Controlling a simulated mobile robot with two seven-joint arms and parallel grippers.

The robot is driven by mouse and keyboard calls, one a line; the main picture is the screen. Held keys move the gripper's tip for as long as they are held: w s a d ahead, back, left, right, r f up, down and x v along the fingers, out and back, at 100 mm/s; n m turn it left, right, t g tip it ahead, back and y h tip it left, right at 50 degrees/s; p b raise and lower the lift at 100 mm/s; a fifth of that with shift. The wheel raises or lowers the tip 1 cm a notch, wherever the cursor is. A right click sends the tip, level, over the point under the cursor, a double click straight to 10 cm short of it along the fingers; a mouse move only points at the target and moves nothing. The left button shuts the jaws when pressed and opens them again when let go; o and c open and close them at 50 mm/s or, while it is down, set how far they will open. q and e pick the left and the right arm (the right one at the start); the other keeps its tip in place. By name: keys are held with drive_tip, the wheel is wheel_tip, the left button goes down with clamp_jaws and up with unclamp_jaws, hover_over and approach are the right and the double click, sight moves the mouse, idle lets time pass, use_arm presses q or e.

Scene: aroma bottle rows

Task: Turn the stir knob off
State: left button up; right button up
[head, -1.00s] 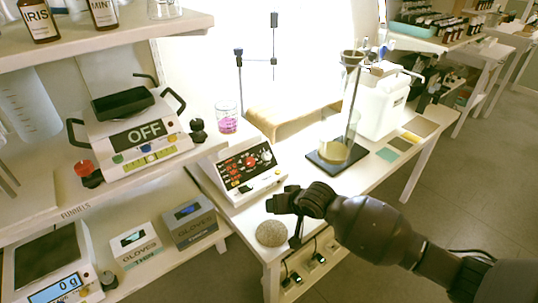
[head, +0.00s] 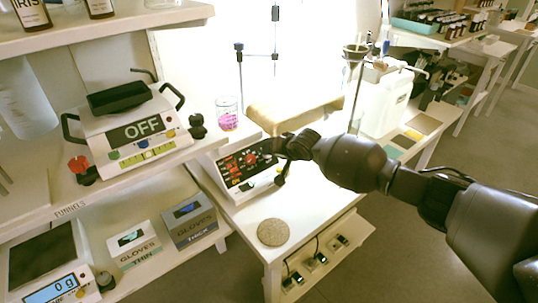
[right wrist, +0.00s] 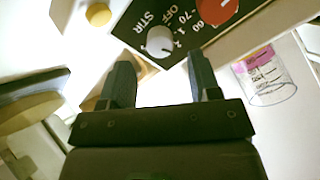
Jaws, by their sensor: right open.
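The stir knob (right wrist: 160,42) is a pale round knob on a dark panel in the right wrist view. The words STIR and OFF and numbers are printed around it; I cannot tell for sure where it points. In the head view it is hidden by my right gripper (head: 279,160), at the right end of the control box (head: 263,188). In the right wrist view my right gripper (right wrist: 163,75) is open and empty, its fingers either side of the knob's line, with the knob just beyond the tips. My left gripper is out of view.
A red knob (right wrist: 217,8) sits beside the stir knob. A round cork mat (head: 273,232) lies in front. A hotplate reading OFF (head: 137,133) stands on the left shelf.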

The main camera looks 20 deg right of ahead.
drive_tip(key=x, duration=0.2)
drive_tip(key=shift+w+f+b, duration=0.15)
drive_tip(key=shift+f+b, duration=0.25)
drive_tip(key=shift+w+a+f, duration=0.2)
drive_tip(key=shift+w+a, duration=0.05)
drive_tip(key=shift+w, duration=0.3)
drive_tip(key=shift+r, duration=0.1)
drive_tip(key=c, duration=0.9)
